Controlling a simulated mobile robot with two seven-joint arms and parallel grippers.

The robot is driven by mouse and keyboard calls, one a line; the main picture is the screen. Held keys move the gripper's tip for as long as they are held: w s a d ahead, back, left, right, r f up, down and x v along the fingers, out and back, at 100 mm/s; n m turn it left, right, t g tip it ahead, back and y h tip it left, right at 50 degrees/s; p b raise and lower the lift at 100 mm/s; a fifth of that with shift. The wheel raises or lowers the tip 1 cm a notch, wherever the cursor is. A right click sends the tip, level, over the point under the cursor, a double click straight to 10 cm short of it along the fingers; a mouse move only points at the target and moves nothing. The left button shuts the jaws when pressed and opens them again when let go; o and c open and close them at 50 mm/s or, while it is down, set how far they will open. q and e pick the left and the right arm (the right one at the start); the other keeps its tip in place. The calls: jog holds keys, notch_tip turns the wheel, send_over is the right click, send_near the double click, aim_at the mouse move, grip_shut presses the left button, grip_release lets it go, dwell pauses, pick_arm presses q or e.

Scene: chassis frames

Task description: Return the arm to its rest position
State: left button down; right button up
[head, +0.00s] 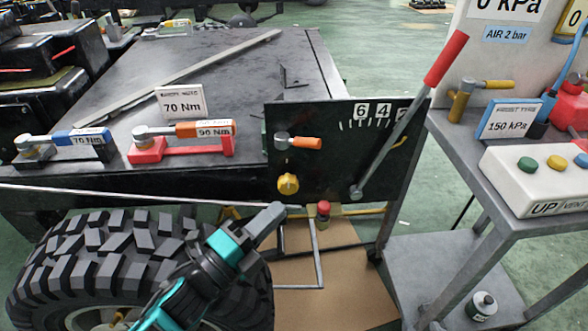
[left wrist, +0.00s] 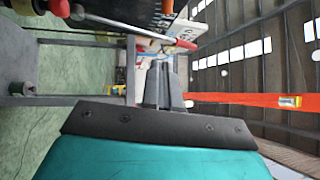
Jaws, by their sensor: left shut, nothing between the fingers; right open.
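My left arm, teal and black, comes up from the bottom of the head view in front of the big black tire (head: 70,265). Its gripper (head: 276,212) points up and to the right, just below the black panel (head: 330,165). The fingers are together with nothing between them. In the left wrist view the shut fingers (left wrist: 158,85) also show, pointing away from the camera, with the panel at the top. My right gripper is in neither view.
The panel carries a red-handled lever (head: 420,95), an orange-handled valve (head: 300,142) and a yellow knob (head: 288,184). A red knob (head: 323,208) stands near my gripper. Torque wrenches (head: 185,140) lie on the black bench. A grey cart (head: 490,150) holds a button box (head: 540,175).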

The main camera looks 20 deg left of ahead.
pick_arm(q)
jog(key=s+a+f+n+g+y+p, duration=0.1)
jog(key=s+f+n+g+y+p, duration=0.2)
jog(key=n, duration=0.7)
jog(key=s+a+f+n+g+y+p, duration=0.1)
jog(key=s+f+n+g+y+p, duration=0.2)
jog(key=s+n+p, duration=0.3)
jog(key=n+g+p, duration=0.1)
jog(key=n+p, duration=0.1)
jog(key=n, duration=0.2)
jog(key=shift+a+f+n+y, duration=0.2)
jog(key=shift+a+n+y, duration=0.1)
jog(key=shift+y, duration=0.1)
pick_arm(e)
jog(key=s+d+r+h, duration=0.1)
jog(key=d+r, duration=0.2)
jog(key=r, duration=0.4)
jog(key=shift+s, duration=0.35)
pick_arm(q)
jog(key=shift+p, duration=0.3)
pick_arm(e)
jog(key=shift+r, duration=0.1)
